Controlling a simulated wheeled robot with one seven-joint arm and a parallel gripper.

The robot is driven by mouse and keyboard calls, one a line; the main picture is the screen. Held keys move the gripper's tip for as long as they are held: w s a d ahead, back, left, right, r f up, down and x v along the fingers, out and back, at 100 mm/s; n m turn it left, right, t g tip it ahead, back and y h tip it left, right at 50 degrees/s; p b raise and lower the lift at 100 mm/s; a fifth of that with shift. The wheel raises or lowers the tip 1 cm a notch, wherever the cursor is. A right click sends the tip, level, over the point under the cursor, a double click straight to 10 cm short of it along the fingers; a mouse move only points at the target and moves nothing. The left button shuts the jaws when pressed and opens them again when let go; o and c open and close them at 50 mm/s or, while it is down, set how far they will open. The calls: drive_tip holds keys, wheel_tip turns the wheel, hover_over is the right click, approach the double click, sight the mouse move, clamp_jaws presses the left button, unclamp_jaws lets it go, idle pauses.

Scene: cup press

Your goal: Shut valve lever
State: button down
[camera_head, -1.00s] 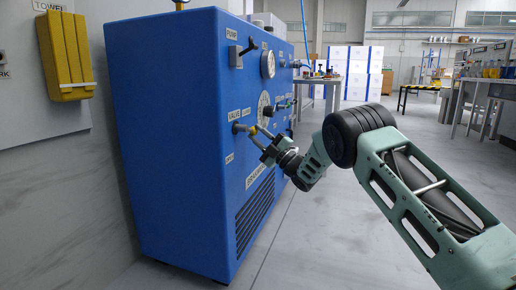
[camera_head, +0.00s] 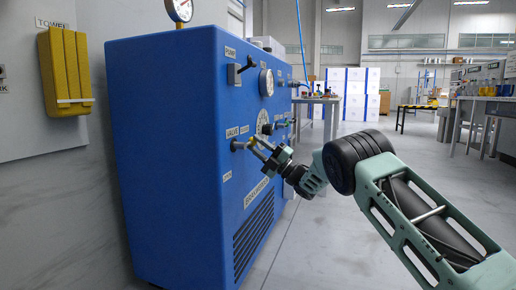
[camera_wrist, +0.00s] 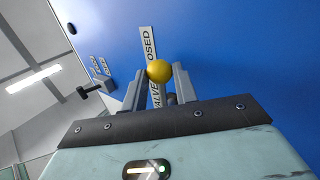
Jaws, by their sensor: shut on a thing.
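The valve lever (camera_head: 240,145) sticks out of the front panel of the blue machine, beside the VALVE label (camera_head: 231,132). Its yellow ball knob (camera_wrist: 159,70) shows in the wrist view between the ends of my gripper's two fingers. My gripper (camera_head: 264,148) is shut on the lever near its knob; it also shows in the wrist view (camera_wrist: 160,86). In the wrist view the knob and fingers cover part of the label behind, which ends in "OSED". The rest of the lever is mostly hidden there.
The blue machine (camera_head: 165,160) carries a black switch handle (camera_head: 246,66), a round dial (camera_head: 266,83) and other fittings above the lever. A gauge (camera_head: 180,10) stands on top. A yellow towel holder (camera_head: 65,70) hangs on the left wall.

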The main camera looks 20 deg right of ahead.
drive_tip(key=c, duration=1.1)
unclamp_jaws()
drive_tip(key=p+v, duration=0.6)
drive_tip(key=v, duration=1.1)
drive_tip(key=shift+d, duration=0.2)
drive_tip(key=shift+s, duration=0.1)
